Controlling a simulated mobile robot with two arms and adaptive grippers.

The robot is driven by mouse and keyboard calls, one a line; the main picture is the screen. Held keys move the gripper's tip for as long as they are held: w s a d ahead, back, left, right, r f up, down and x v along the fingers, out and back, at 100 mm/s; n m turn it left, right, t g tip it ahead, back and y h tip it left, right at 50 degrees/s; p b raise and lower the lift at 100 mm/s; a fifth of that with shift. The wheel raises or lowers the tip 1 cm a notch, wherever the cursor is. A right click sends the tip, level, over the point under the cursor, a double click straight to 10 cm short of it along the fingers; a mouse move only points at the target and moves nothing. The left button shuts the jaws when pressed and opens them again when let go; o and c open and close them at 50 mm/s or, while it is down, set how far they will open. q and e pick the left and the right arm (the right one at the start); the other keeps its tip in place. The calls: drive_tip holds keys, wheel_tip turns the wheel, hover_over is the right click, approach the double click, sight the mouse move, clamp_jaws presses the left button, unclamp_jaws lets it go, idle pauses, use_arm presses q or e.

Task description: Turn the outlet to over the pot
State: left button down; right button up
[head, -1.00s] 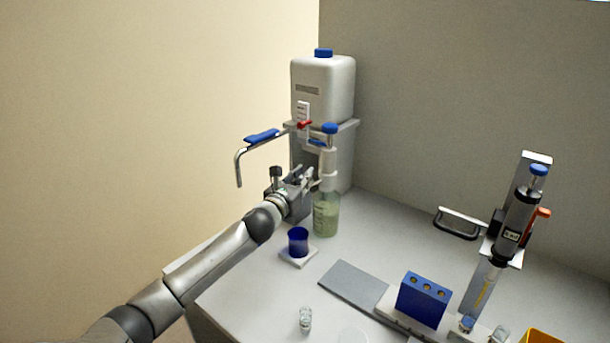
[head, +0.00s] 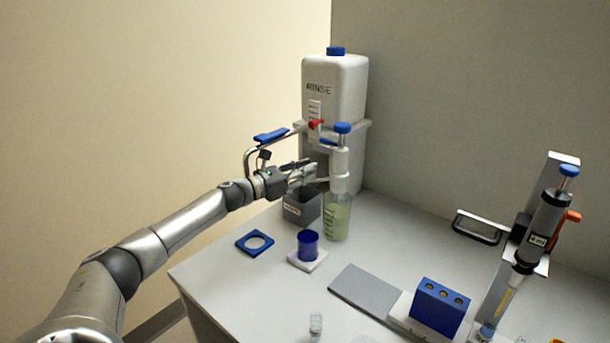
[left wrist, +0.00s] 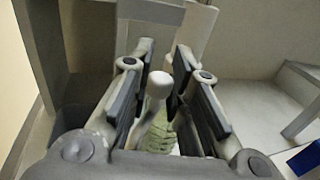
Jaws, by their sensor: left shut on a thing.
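A clear bottle with green liquid (head: 337,222) stands upright and carries a white dispenser head with a blue knob (head: 342,128). Its pale outlet (head: 323,181) points left, above a grey box (head: 302,207). My left gripper (head: 304,175) is shut on the outlet. In the left wrist view, the outlet's rounded pale end (left wrist: 160,84) shows between the fingers, with the green bottle below. The blue pot (head: 308,245) stands upright on a white pad (head: 307,261), in front of the box and apart from the gripper. My right gripper is not in view.
A white rinse tank (head: 335,90) with a red tap and bent pipe with a blue handle (head: 271,136) stands behind. A grey plate (head: 365,290), blue rack (head: 440,305) and syringe stand (head: 540,225) are to the right.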

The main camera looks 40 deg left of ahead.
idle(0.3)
use_arm(q)
drive_tip(key=c, duration=1.3)
unclamp_jaws()
drive_tip(key=shift+c, duration=0.2)
drive_tip(key=v, duration=1.2)
drive_tip(key=shift+r, duration=0.1)
